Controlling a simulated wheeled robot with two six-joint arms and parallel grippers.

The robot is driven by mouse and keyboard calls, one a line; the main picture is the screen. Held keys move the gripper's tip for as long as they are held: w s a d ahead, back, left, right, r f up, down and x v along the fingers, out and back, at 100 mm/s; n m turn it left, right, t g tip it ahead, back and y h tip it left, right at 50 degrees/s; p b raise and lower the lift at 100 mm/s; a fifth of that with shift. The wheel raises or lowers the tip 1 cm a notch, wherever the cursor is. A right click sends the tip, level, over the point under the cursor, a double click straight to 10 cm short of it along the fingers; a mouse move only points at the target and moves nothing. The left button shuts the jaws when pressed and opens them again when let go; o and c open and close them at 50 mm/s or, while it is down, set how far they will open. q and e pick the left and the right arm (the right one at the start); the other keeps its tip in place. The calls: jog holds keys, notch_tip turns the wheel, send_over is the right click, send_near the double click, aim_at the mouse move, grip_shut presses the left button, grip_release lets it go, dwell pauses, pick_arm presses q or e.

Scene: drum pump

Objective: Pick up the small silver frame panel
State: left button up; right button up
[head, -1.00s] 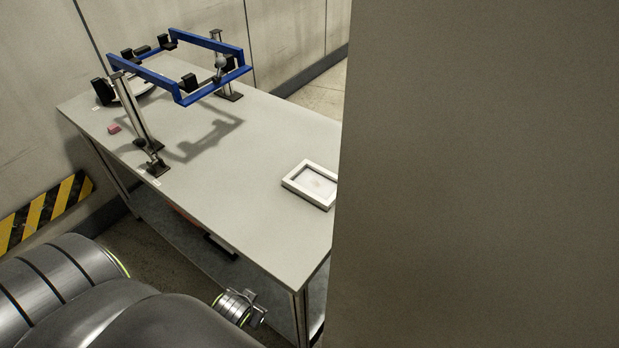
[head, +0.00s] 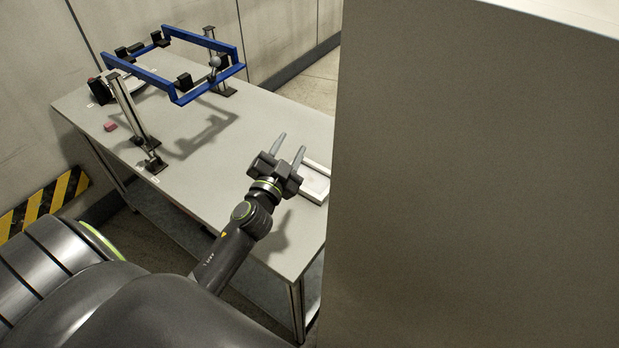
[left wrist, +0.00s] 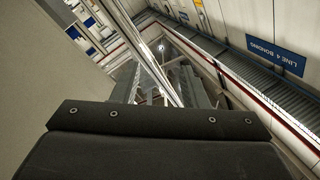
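A small pale silver-white rectangular frame panel (head: 316,193) lies flat on the grey table near its right end. The left gripper hides part of it, and a large grey block cuts off its right side. My left gripper (head: 291,144) is above the table just left of the panel, its two fingers apart and pointing up the picture, with nothing between them. I cannot tell its exact height over the table. In the left wrist view the dark gripper body (left wrist: 160,145) fills the bottom; I do not make out the panel there. My right gripper is not in view.
A blue rectangular frame (head: 190,97) stands on metal posts on the table's far half. A small red block (head: 110,126) lies near the left edge. A large grey block (head: 470,190) fills the right side. The middle of the table (head: 240,130) is clear.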

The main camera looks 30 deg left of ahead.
pick_arm(q)
jog(key=w+d+r+m+h, duration=0.55)
jog(key=d+m+h, duration=0.35)
jog(key=m+h, duration=0.2)
jog(key=m+g+y, duration=0.3)
jog(key=g+y, duration=0.5)
jog(key=g, duration=1.1)
send_over(310, 179)
jog(key=s, duration=0.5)
notch_tip(310, 179, down, 8)
jog(key=f+b, duration=1)
jog(key=f, duration=0.1)
jog(key=shift+w+a+f+b, duration=0.1)
jog(key=shift+w+f+b, duration=0.15)
jog(key=shift+b, duration=0.15)
jog(key=f+b, duration=0.2)
jog(key=f, duration=0.1)
jog(key=f+b, duration=0.1)
jog(key=shift+s+a+f, duration=0.15)
jog(key=shift+s+f, duration=0.15)
jog(key=shift+f, duration=0.3)
jog(key=shift+r, duration=0.1)
grip_shut()
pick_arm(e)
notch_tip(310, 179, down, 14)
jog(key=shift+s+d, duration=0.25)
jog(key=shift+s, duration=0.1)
